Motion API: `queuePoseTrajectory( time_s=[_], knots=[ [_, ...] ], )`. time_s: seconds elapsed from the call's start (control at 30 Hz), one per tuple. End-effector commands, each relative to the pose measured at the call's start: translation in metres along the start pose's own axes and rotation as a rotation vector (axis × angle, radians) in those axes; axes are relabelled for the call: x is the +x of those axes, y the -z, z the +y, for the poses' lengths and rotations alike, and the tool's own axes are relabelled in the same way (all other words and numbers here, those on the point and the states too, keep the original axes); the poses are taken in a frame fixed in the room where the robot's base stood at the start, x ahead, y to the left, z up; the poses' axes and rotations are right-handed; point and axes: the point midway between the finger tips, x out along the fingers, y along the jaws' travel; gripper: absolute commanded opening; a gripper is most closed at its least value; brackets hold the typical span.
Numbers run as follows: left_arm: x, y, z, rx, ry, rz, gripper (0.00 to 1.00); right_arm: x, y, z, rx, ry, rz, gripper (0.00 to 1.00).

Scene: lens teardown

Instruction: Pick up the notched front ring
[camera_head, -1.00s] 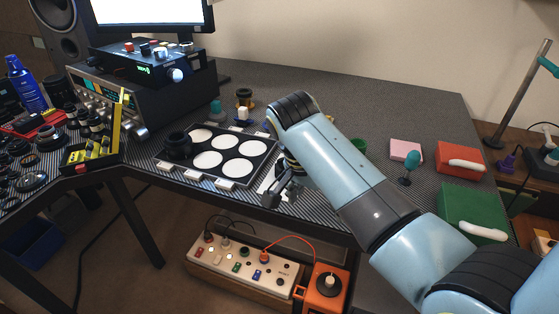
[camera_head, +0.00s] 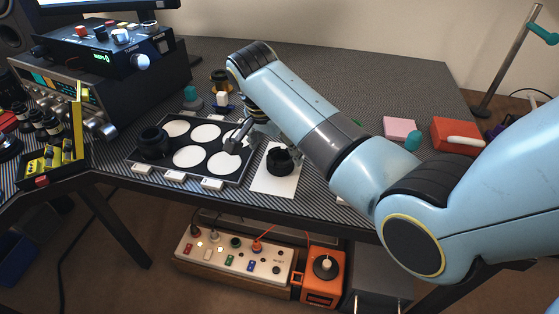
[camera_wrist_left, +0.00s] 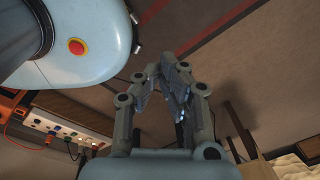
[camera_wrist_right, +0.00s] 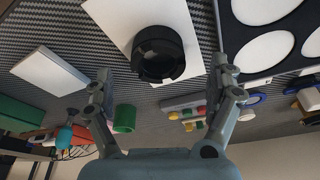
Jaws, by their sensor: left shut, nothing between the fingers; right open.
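A black ring (camera_head: 280,160), with notches in its rim, sits on a white sheet (camera_head: 268,182) to the right of the tray. In the right wrist view the ring (camera_wrist_right: 160,55) lies ahead, between the lines of my fingers and apart from them. My right gripper (camera_head: 238,142) is over the tray's right edge, left of the ring in the head view. Its fingers (camera_wrist_right: 164,78) are spread wide and empty. My left gripper (camera_wrist_left: 168,65) is closed and empty, away from the ring, with floor behind it.
A black tray (camera_head: 131,155) with white round pads stands left of the sheet, and a black cylinder (camera_head: 153,143) sits at its left end. A pink block (camera_head: 399,129) and a red box (camera_head: 457,135) are right of my arm. The table's front edge runs close to the sheet.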

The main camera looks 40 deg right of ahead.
Motion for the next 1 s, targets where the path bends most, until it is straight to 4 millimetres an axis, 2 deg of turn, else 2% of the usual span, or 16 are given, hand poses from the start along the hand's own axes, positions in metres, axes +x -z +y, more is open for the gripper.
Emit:
queuePoseTrajectory(
  time_s=[0.1, 0.2, 0.5, 0.9, 1.0],
  knots=[
    [0.004, 0.013, 0.0, -0.001, 0.0, 0.019, 0.0, 0.022, 0.002, 0.002, -0.001, -0.005, 0.001, 0.9],
    [0.006, 0.021, 0.0, -0.001, 0.0, 0.033, 0.0, 0.034, 0.001, 0.002, -0.002, -0.003, 0.0, 0.9],
    [0.006, 0.02, 0.0, -0.001, 0.0, 0.03, 0.0, 0.038, 0.002, 0.002, -0.001, -0.001, 0.0, 0.9],
    [0.006, 0.011, 0.0, -0.001, 0.0, 0.018, 0.0, 0.038, 0.001, 0.002, -0.001, -0.001, 0.0, 0.38],
    [0.006, 0.012, 0.0, -0.001, 0.0, 0.018, 0.0, 0.038, 0.002, 0.002, -0.001, -0.001, 0.0, 0.33]
  ],
)
